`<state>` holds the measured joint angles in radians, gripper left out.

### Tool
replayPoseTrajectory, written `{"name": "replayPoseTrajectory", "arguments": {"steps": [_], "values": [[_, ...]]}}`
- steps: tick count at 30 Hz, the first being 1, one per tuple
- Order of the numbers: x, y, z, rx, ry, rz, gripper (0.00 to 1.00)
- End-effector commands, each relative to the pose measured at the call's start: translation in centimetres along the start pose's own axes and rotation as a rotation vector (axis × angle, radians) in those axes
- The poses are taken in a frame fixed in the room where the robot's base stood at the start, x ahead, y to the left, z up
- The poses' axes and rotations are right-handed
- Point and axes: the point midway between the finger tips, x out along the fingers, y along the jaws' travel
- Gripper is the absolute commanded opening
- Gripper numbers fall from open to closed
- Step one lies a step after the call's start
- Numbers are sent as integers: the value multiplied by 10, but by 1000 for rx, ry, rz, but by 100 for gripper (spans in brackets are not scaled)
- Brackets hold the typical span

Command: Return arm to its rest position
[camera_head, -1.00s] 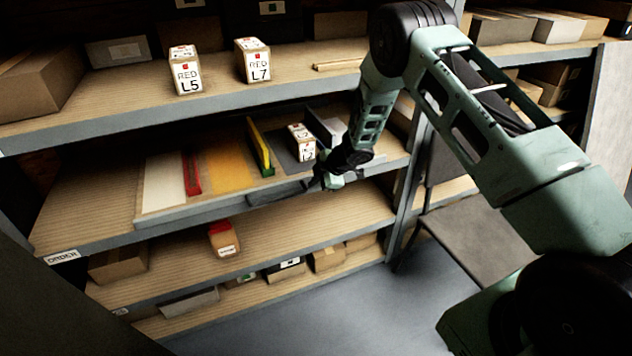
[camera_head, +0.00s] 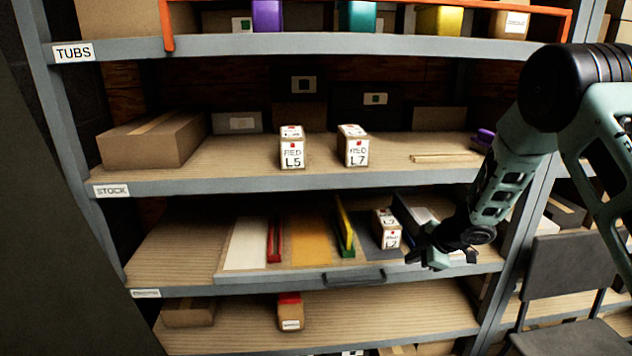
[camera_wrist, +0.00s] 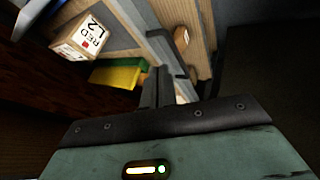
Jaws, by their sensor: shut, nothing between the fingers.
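My arm is bent, coming in from the right side of the head view. A white and brown box marked RED L2 (camera_wrist: 82,38) stands on the dark panel left of my gripper; it also shows in the head view (camera_head: 387,228).
Boxes RED L5 (camera_head: 292,148) and RED L7 (camera_head: 353,147) stand on the STOCK shelf above. A chair (camera_head: 572,265) is at the lower right. A red-topped box (camera_head: 290,312) sits on the shelf below.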

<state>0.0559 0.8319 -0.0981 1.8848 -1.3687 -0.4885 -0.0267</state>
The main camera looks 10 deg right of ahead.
Motion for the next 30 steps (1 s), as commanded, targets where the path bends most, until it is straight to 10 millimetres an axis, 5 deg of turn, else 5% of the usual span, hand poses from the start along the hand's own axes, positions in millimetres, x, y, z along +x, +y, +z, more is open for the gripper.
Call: {"name": "replayPoseTrajectory", "arguments": {"steps": [3,6,13,21,25,30], "values": [[-26,4,-56,97,-42,60,0],[-56,-13,-104,220,-101,84,0],[-139,-118,-183,482,-264,-3,0],[-235,-265,-210,661,-464,-200,0],[-263,-308,-208,701,-528,-266,0],[-276,-327,-207,718,-560,-299,0]]}}
